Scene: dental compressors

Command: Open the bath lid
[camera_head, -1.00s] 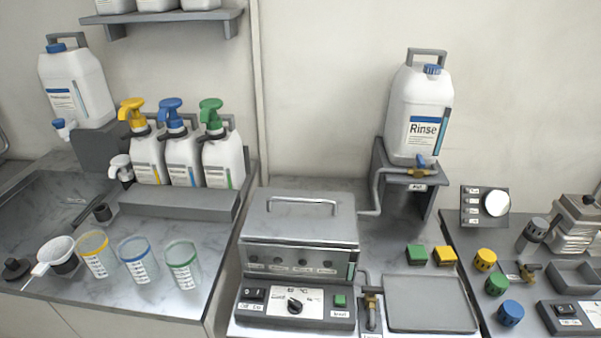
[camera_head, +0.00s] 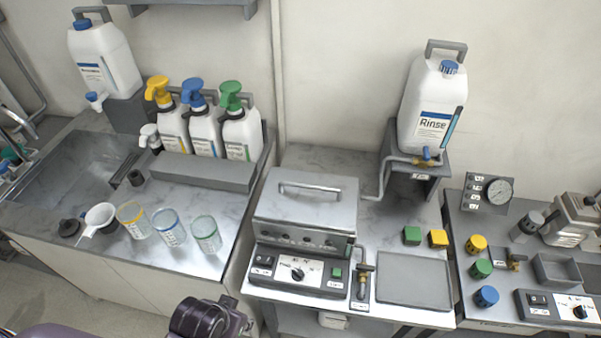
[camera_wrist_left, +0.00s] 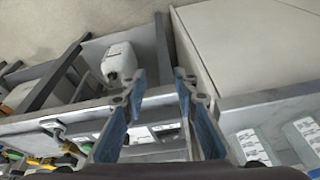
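The bath (camera_head: 302,232) is a grey metal box on the middle counter. Its lid (camera_head: 308,205) is down and has a bar handle (camera_head: 310,188) on top. A control panel (camera_head: 298,273) with a dial sits at its front. An arm part of mine shows at the bottom of the head view, below and left of the bath; its fingers are not visible there. In the left wrist view my left gripper (camera_wrist_left: 150,115) has its two blue-padded fingers spread with nothing between them. It is apart from the bath. My right gripper is in neither view.
A rinse bottle (camera_head: 430,110) stands on a raised bracket behind the bath, to the right. Pump bottles (camera_head: 205,130) and measuring cups (camera_head: 170,228) stand on the left counter. A flat grey tray (camera_head: 413,281) lies right of the bath.

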